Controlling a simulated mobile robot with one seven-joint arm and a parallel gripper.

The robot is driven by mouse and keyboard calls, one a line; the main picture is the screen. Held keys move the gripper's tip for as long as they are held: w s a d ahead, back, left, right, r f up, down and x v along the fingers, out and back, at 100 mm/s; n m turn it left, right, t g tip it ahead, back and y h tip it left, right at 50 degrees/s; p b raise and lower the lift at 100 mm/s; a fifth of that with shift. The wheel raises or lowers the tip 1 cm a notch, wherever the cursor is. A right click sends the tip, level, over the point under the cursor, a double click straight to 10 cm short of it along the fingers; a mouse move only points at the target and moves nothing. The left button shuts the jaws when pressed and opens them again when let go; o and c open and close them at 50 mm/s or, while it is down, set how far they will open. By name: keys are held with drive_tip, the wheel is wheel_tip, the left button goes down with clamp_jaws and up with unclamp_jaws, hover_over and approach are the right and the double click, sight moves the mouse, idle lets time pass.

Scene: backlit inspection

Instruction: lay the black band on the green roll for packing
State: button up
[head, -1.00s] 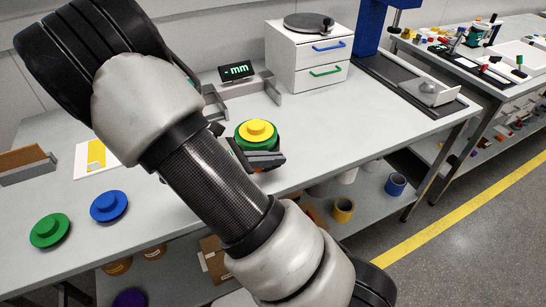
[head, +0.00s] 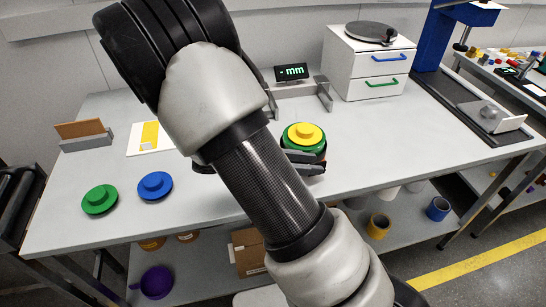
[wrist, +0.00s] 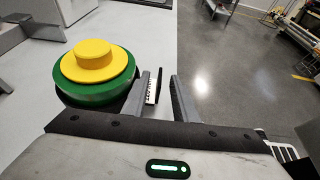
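The green roll (head: 292,149) stands near the table's front edge, with a yellow knobbed disc (head: 305,132) on top. In the wrist view the green roll (wrist: 88,95) is at the left, with the yellow disc (wrist: 95,62) on it and something dark under its rim. I cannot tell whether that dark part is the black band; no separate black band shows clearly. My gripper (wrist: 168,95) is just to the right of the roll in the wrist view.
A green knobbed disc (head: 100,199) and a blue one (head: 155,186) lie at the table's left. A "mm" display (head: 291,72) and a white drawer unit (head: 366,70) stand behind. Rolls and a cardboard box (head: 248,255) are on the lower shelf.

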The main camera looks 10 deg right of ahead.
drive_tip(key=p+v, duration=0.1)
drive_tip(key=v, duration=1.3)
drive_tip(key=shift+a, duration=0.2)
drive_tip(key=shift+s+r, duration=0.1)
drive_tip(key=s+d+r+m+t+y+p, duration=0.2)
drive_tip(key=s+r+m+y+p, duration=0.3)
drive_tip(key=r+m, duration=0.4)
drive_tip(key=s+d+r+m+t+y+p, duration=0.3)
drive_tip(key=s+r+m+y+p, duration=0.2)
drive_tip(key=r, duration=1)
drive_tip(key=s+m+y, duration=0.3)
drive_tip(key=s+m, duration=0.1)
drive_tip(key=shift+r+p, duration=0.4)
drive_tip(key=shift+s+d, duration=0.1)
